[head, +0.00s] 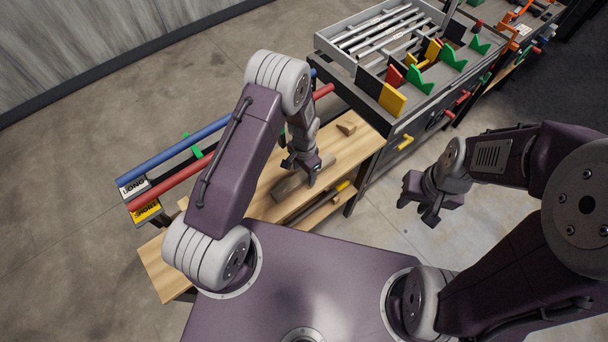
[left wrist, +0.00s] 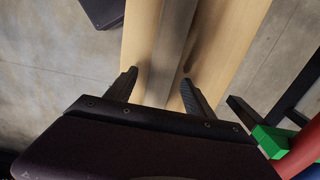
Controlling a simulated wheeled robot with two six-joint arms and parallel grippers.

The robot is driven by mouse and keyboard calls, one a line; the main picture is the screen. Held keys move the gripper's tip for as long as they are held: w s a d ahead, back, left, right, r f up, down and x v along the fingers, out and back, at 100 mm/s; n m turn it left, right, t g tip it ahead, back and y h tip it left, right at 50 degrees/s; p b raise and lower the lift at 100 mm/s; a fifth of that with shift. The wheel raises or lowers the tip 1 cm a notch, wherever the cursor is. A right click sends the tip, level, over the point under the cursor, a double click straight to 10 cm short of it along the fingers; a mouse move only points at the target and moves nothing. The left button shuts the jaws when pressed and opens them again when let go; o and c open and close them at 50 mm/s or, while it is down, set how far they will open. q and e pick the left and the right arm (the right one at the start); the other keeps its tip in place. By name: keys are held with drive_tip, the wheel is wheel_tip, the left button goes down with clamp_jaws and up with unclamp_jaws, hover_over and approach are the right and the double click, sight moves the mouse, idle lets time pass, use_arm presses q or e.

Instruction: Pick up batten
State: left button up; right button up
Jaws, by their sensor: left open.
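The batten, a brownish wooden strip (head: 288,187), lies flat on the light wooden bench (head: 270,209). In the left wrist view the batten (left wrist: 169,50) runs lengthwise between my two finger tips, over the paler bench boards. My left gripper (head: 303,173) is over the batten and open, its fingers on either side of it (left wrist: 160,90). I cannot tell how far above the bench the tips are. My right gripper (head: 417,208) hangs empty over the floor to the right of the bench, with its fingers apart.
A blue tube (head: 175,150) and a red tube (head: 165,188) run along the left side. A dark workbench with a metal-rod tray (head: 350,62) and coloured brackets stands at the back right.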

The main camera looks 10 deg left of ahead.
sight(305, 174)
use_arm(q)
drive_tip(key=shift+w+f, duration=0.2)
drive_tip(key=shift+f, duration=0.3)
drive_tip(key=shift+s, duration=0.15)
drive_tip(key=c, duration=1.3)
clamp_jaws()
drive_tip(key=shift+r, duration=0.55)
wheel_tip(305, 174, up, 3)
drive_tip(key=shift+b, duration=0.5)
drive_tip(key=s+d+r+b, duration=0.1)
drive_tip(key=s+d+r, duration=0.1)
drive_tip(key=d, duration=0.3)
drive_tip(key=s+d+r, duration=0.2)
drive_tip(key=d+r, duration=0.3)
drive_tip(key=shift+s+d+b, duration=0.25)
drive_tip(key=shift+s+b, duration=0.05)
drive_tip(key=shift+b, duration=0.05)
